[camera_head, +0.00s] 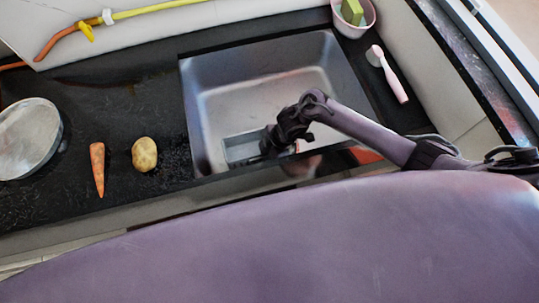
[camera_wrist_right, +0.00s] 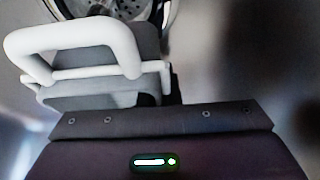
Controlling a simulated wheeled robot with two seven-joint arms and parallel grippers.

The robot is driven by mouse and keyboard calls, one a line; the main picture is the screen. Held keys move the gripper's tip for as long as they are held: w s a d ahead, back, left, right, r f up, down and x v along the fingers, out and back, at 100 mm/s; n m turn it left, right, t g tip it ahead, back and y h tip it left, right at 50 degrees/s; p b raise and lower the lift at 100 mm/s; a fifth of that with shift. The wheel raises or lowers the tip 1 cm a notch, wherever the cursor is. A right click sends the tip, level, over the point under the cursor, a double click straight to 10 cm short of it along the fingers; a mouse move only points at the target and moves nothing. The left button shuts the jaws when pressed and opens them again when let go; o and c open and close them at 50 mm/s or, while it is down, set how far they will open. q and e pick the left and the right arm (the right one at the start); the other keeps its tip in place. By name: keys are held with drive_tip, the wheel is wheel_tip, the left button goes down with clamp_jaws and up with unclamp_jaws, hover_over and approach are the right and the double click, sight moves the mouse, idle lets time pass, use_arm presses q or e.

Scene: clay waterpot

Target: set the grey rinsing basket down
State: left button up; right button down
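The grey rinsing basket (camera_head: 239,149) is low in the sink (camera_head: 222,85), at its front left. In the right wrist view the basket (camera_wrist_right: 95,98) shows close up, with a thick pale handle loop (camera_wrist_right: 75,34). My right gripper (camera_head: 270,142) is at the right end of the basket and hides that end. In the right wrist view its fingers are hidden behind its dark housing, so I cannot tell whether it grips the basket. I also cannot tell whether the basket touches the sink floor. My left gripper is not in view.
A round metal drain (camera_wrist_right: 125,8) lies beyond the basket. A potato (camera_head: 144,154), a carrot (camera_head: 98,168) and a round metal lid or pan (camera_head: 27,138) lie left of the sink. A pink brush (camera_head: 388,74) and a pink bowl (camera_head: 352,28) are on the right. The back of the sink is clear.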

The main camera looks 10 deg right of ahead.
drive_tip(key=c, duration=2.1)
unclamp_jaws()
drive_tip(key=shift+f, duration=0.25)
drive_tip(key=o, duration=0.5)
drive_tip(key=shift+c, duration=0.2)
drive_tip(key=shift+r, duration=0.1)
drive_tip(key=shift+r, duration=0.25)
drive_tip(key=p+v, duration=0.1)
drive_tip(key=v, duration=1)
drive_tip(key=shift+d+r, duration=0.25)
drive_tip(key=shift+r, duration=0.1)
